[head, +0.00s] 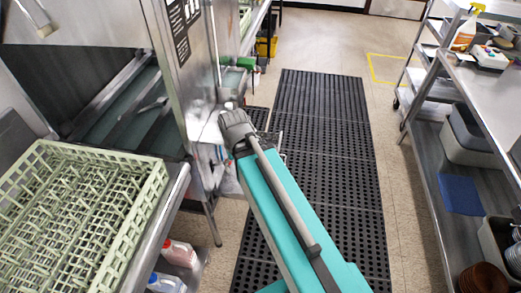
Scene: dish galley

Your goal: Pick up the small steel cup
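I cannot make out a small steel cup anywhere in the head view. My teal arm (285,215) reaches from the bottom edge up to a grey joint (238,128) beside the steel dish machine. My gripper's fingers are not clearly visible; the joint and arm hide that area. I cannot tell whether the gripper is open or shut, or whether it holds anything.
A pale green dish rack (150,215) sits on a steel counter at left, with bottles below. The dish machine (185,60) stands behind it. A black floor mat (325,130) runs along the aisle. Steel shelving (425,160) with bins and bowls lines the right.

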